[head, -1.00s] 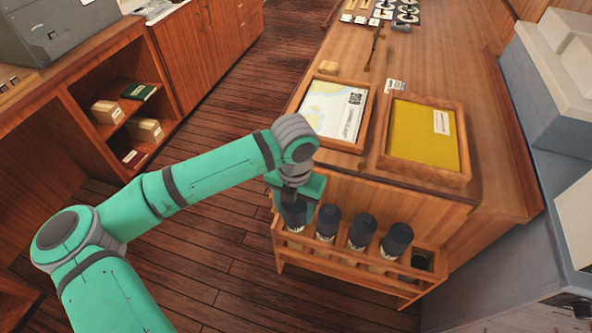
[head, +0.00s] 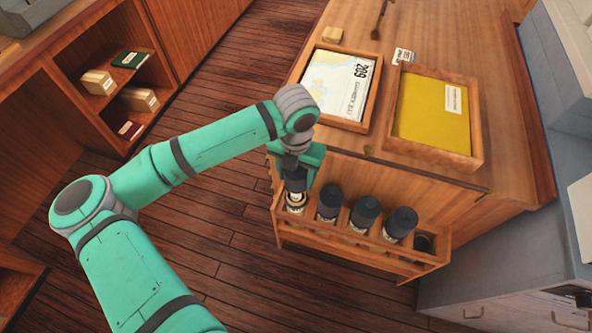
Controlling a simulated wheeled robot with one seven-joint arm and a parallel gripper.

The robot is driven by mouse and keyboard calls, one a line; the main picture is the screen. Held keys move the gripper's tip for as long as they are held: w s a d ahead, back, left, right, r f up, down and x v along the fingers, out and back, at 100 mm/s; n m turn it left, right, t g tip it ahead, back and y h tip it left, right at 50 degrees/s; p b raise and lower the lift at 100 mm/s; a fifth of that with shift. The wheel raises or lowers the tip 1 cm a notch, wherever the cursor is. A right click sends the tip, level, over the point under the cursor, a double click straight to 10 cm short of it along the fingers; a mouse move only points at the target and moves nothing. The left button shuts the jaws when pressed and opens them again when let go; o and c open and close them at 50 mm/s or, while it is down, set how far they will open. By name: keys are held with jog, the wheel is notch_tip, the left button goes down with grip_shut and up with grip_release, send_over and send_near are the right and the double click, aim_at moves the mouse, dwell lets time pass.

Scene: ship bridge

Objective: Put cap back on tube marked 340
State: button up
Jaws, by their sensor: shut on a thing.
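My gripper (head: 297,163) is shut on the dark cap (head: 295,181) at the left end of the wooden rack (head: 352,256). Right below this cap a pale tube part with a dark band (head: 296,202) shows. I cannot tell whether the cap is seated on that tube or just above it. Three more dark-capped tubes stand to the right: one (head: 330,203), one in the middle (head: 364,213) and one farther right (head: 400,223). A dark round opening (head: 423,244) is at the rack's right end. The tube markings, including 340, are too small to read.
The rack is against the end of a wooden counter. On the counter are a framed chart (head: 338,86) and a tray with a yellow sheet (head: 433,112). A shelf with boxes (head: 97,83) is at left. The plank floor (head: 225,235) between is clear.

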jog(key=shift+w+f, duration=0.1)
jog(key=shift+f, duration=1.1)
jog(key=shift+f, duration=0.3)
jog(key=shift+a, duration=0.1)
jog(key=shift+d, duration=0.2)
jog(key=shift+a+f, duration=0.2)
jog(key=shift+f, duration=0.1)
jog(key=shift+s+d+f, duration=0.1)
jog(key=shift+s+f, duration=0.1)
jog(key=shift+f, duration=0.25)
jog(key=shift+w+f, duration=0.1)
jog(key=shift+f, duration=0.45)
dwell(0.6)
jog(key=shift+f, duration=0.3)
dwell(0.3)
